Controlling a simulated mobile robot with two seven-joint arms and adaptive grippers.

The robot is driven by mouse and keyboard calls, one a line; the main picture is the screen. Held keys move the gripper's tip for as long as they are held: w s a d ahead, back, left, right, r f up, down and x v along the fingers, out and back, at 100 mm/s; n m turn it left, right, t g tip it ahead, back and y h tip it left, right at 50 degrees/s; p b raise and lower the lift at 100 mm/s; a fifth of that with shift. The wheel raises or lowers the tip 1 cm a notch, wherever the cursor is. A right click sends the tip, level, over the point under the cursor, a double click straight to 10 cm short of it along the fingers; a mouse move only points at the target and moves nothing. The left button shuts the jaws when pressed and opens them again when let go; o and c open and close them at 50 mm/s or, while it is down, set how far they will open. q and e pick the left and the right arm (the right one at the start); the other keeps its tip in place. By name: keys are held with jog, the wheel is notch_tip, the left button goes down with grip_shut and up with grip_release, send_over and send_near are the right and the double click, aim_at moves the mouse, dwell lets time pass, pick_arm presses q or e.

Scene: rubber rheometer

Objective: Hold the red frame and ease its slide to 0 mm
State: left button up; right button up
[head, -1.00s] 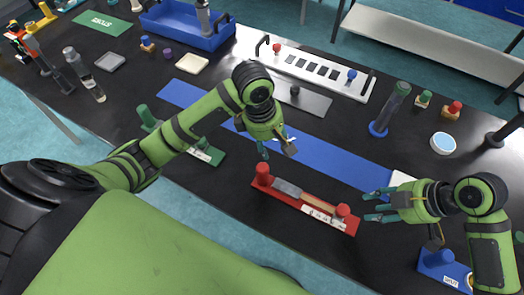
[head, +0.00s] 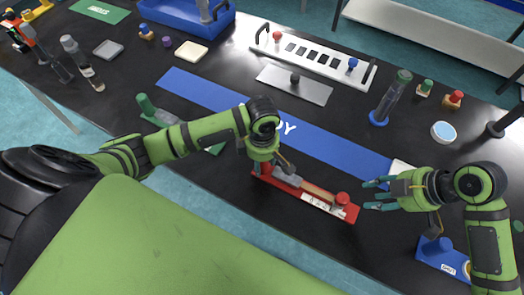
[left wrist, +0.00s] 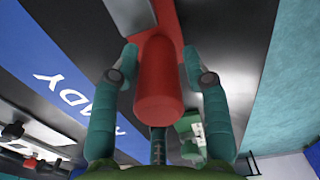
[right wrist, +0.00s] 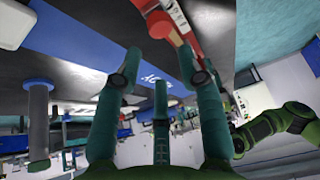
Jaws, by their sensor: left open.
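The red frame (head: 335,210) lies on the black bench at the front middle, with a red post at each end, a white label and a grey slide (head: 291,180) along it. My left gripper (head: 268,168) is down at the frame's left end. In the left wrist view the red post (left wrist: 160,90) stands between its open fingers; I cannot tell whether they touch it. My right gripper (head: 371,195) is open and empty, just right of the frame's right post (head: 343,199). In the right wrist view that end of the frame (right wrist: 182,18) shows beyond the fingertips.
A blue mat (head: 330,150) marked READY lies behind the frame. A blue frame (head: 438,255) sits at the front right and a green one (head: 148,108) partly behind my left arm. A grey plate (head: 310,88) with a black knob lies beyond the mat.

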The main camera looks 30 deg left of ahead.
pick_arm(q)
jog(key=shift+f, duration=0.7)
grip_shut()
pick_arm(e)
jog(key=o, duration=0.4)
